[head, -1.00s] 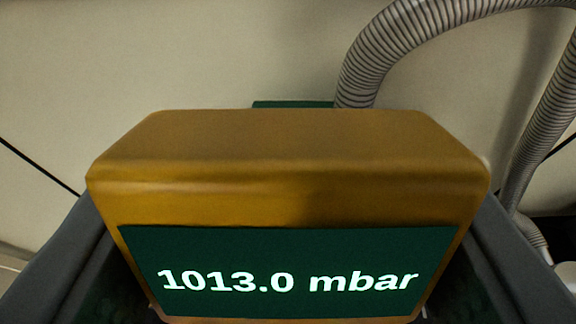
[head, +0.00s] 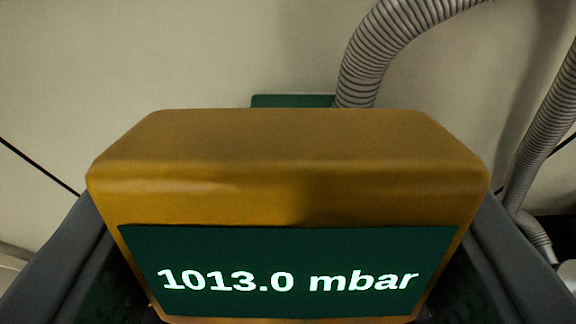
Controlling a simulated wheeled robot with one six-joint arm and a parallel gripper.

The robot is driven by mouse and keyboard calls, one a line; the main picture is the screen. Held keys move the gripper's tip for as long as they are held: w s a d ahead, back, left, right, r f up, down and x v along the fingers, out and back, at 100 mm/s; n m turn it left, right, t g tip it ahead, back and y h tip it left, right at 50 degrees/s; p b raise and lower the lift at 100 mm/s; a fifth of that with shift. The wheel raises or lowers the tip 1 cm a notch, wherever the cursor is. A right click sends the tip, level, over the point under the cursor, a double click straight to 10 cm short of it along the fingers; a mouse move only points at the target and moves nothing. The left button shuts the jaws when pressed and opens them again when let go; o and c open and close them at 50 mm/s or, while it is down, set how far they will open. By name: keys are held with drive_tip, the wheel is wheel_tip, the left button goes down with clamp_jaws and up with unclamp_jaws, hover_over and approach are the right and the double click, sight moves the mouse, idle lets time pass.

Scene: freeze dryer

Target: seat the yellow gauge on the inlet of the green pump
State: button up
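The yellow gauge (head: 288,165) fills the middle of the head view, close to the camera. Its dark green display reads 1013.0 mbar in white. My gripper (head: 287,235) is shut on the gauge, with one dark grey finger along its left side and one along its right. A strip of the green pump (head: 288,101) shows just above the gauge's top edge. The rest of the pump, its inlet and the gauge's underside are hidden behind the gauge, so I cannot tell how the gauge stands to the inlet.
A grey ribbed hose (head: 375,50) rises behind the gauge beside the green strip and bends up to the right. Another length of ribbed hose (head: 540,130) runs down the right edge. A pale beige surface (head: 140,60) lies behind, clear at the left.

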idle(0.3)
drive_tip(key=o, duration=1.2)
drive_tip(key=shift+c, duration=0.2)
drive_tip(key=shift+f, duration=0.1)
drive_tip(key=shift+r, duration=0.2)
drive_tip(key=shift+r, duration=2.8)
drive_tip(key=shift+s, duration=0.1)
